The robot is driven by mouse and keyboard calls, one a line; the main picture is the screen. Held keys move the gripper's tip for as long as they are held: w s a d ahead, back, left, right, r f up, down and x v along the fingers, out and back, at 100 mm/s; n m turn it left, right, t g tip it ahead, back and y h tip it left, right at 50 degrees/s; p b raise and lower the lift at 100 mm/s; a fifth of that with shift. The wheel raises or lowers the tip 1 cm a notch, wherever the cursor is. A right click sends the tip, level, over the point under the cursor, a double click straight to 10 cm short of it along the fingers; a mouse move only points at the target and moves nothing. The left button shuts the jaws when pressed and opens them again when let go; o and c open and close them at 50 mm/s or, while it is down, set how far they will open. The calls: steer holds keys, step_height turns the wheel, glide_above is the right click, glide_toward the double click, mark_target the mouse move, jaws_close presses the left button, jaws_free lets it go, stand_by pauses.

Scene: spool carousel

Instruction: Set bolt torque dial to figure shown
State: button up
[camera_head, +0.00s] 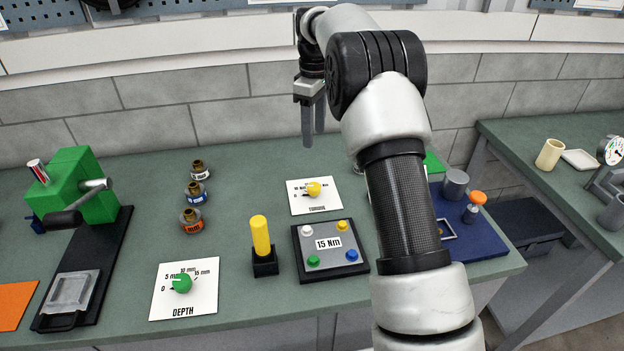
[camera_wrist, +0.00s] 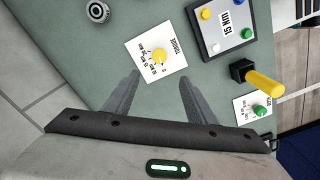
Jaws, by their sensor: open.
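The torque dial is a yellow knob (camera_head: 313,188) on a white card (camera_head: 314,208) marked TORQUE with Nm figures, at the middle of the green bench. In the wrist view the yellow knob (camera_wrist: 159,56) shows on its card, ahead of and between my fingers. A grey plate with coloured buttons (camera_head: 316,260) carries a label (camera_head: 327,243) reading 15 Nm. My gripper (camera_head: 313,140) is raised above the bench, behind the card in the head view, fingers pointing down. It is open and empty. The knob's exact pointer setting is too small to read.
A green DEPTH knob (camera_head: 182,283) on its card and a yellow upright handle (camera_head: 260,235) stand nearer the front. Several small bottles (camera_head: 194,193) stand left of the torque card. A green press (camera_head: 78,190) is at far left. My arm hides part of the bench's right side.

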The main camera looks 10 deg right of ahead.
mark_target(314, 186)
step_height(314, 186, down, 18)
steer(key=shift+w+r, duration=0.1)
steer(key=shift+w, duration=0.05)
stand_by(0.3)
steer(key=shift+c, duration=0.4)
steer(key=c, duration=1)
steer(key=shift+o, duration=0.2)
